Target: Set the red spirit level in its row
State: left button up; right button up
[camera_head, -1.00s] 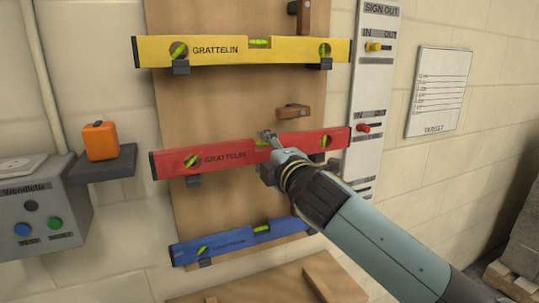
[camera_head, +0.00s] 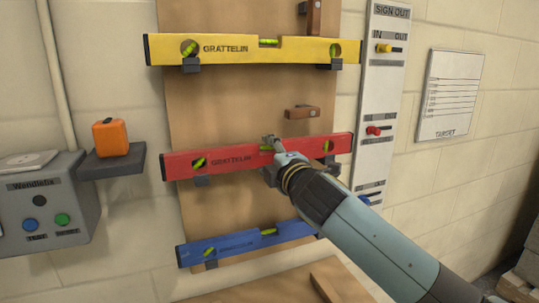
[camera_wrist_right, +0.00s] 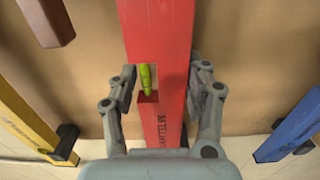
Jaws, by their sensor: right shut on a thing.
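The red spirit level (camera_head: 235,158) lies across the wooden board, between the yellow level above and the blue level below. It tilts slightly up to the right in the head view. My right gripper (camera_head: 271,143) is shut on its middle. In the right wrist view the fingers (camera_wrist_right: 165,95) are on both long sides of the red level (camera_wrist_right: 158,40), near its green vial. A dark bracket (camera_head: 201,181) shows just under the level's left part; I cannot tell whether the level bears on it. My left gripper is not in view.
The yellow level (camera_head: 230,50) sits on two brackets. The blue level (camera_head: 240,242) is in the lowest row. A brown wooden peg (camera_head: 303,112) juts out just above the red level. The sign-out board (camera_head: 378,100) stands close to the right. An orange box (camera_head: 110,137) is on a shelf at left.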

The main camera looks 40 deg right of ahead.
jog(key=shift+r, duration=0.1)
jog(key=o, duration=1.3)
jog(key=shift+s, duration=0.1)
jog(key=shift+v, duration=4.45)
